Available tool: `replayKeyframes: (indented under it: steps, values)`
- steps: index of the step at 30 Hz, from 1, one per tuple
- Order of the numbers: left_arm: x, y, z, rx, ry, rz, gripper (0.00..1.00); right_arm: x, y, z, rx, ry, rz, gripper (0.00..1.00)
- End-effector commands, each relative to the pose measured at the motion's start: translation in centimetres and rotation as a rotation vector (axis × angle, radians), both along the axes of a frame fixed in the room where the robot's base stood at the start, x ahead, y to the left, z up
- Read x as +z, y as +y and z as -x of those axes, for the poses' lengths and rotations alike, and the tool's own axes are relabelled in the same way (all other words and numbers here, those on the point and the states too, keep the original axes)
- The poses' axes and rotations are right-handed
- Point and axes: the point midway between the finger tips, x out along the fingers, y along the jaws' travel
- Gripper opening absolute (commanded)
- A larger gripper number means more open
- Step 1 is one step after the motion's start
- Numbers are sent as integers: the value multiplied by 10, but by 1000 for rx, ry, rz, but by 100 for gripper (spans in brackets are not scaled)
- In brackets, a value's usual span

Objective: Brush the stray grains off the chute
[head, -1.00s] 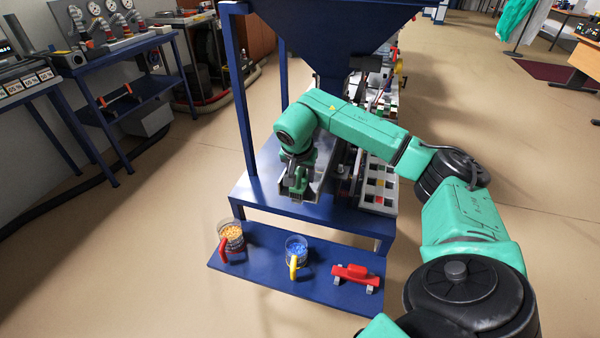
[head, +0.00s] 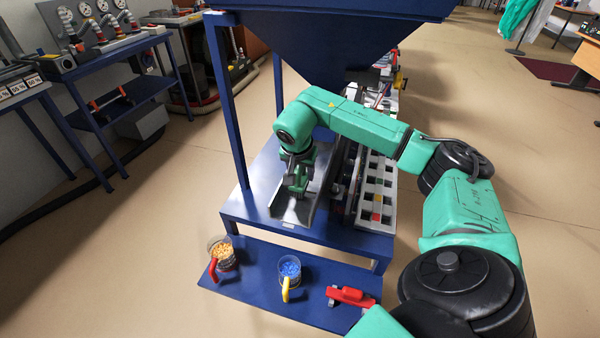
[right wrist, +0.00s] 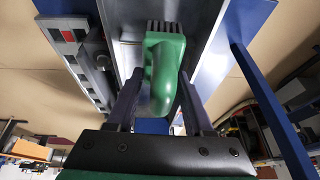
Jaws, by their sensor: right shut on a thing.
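The chute (head: 310,210) is a grey metal channel on the blue stand, its open end facing the front shelf. It also shows in the right wrist view (right wrist: 213,68). My right gripper (head: 297,188) is over the chute, a little behind its front lip. In the right wrist view its two dark fingers are shut on the green handle of a brush (right wrist: 163,72). The brush's dark bristles (right wrist: 165,27) point towards the chute floor; whether they touch it I cannot tell. I cannot make out single stray grains. My left gripper is not in view.
A blue front shelf (head: 250,283) holds a cup of orange grains (head: 222,252), a cup of blue grains (head: 290,270) and a red-handled tool (head: 350,296). A blue hopper (head: 330,40) hangs above. A grey slotted rail (head: 375,190) runs right of the chute.

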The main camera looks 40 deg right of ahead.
Motion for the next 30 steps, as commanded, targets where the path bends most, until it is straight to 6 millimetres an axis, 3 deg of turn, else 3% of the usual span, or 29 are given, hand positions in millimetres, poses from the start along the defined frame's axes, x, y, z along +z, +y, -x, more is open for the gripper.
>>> replayKeyframes:
  steps: [16,30]
  values:
    - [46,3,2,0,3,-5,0,53,-1,8,-13,0,-1,0]
    - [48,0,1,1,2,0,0,56,-1,9,-15,1,-1,0]
